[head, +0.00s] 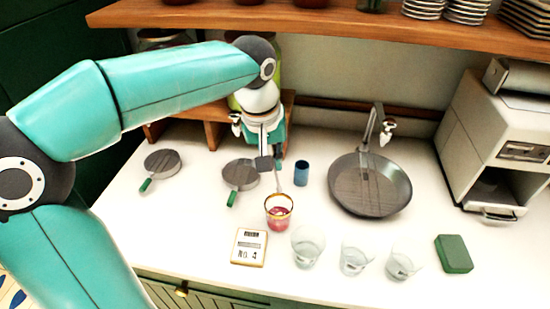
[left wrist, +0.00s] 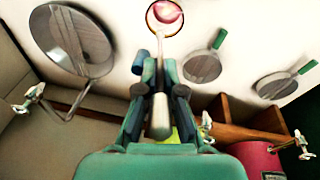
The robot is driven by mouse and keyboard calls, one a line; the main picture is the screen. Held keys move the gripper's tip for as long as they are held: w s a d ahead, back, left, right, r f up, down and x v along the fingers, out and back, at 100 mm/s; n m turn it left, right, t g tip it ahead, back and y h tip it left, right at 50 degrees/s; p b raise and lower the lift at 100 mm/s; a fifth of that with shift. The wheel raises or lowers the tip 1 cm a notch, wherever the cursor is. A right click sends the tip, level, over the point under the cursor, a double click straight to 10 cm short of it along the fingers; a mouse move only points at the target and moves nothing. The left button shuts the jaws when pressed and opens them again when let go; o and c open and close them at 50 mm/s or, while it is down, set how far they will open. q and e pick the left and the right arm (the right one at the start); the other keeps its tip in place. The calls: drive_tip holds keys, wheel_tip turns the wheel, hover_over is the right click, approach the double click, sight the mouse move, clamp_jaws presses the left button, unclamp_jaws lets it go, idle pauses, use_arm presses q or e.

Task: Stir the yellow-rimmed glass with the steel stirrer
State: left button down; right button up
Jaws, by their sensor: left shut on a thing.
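The yellow-rimmed glass (head: 278,215) stands upright on the white counter with red liquid in it; it also shows at the top edge of the left wrist view (left wrist: 165,14). My left gripper (head: 271,163) is above and behind the glass, shut on the steel stirrer (head: 279,181). In the left wrist view the stirrer (left wrist: 160,52) runs from between the fingers to the glass's rim. Its lower end overlaps the rim in both views. I cannot tell whether the tip is inside. My right gripper is not in view.
A blue cup (head: 301,173) stands close right of the gripper. A green block (head: 454,253) lies right.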

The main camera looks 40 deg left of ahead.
use_arm(q)
drive_tip(key=shift+s+f+b, duration=0.65)
drive_tip(key=shift+f+b, duration=1.2)
drive_tip(key=shift+f, duration=0.3)
drive_tip(key=b, duration=0.6)
hover_over(273, 196)
drive_tip(key=s+d, duration=0.3)
drive_tip(key=shift+f, duration=3.85)
drive_tip(key=shift+a, duration=0.1)
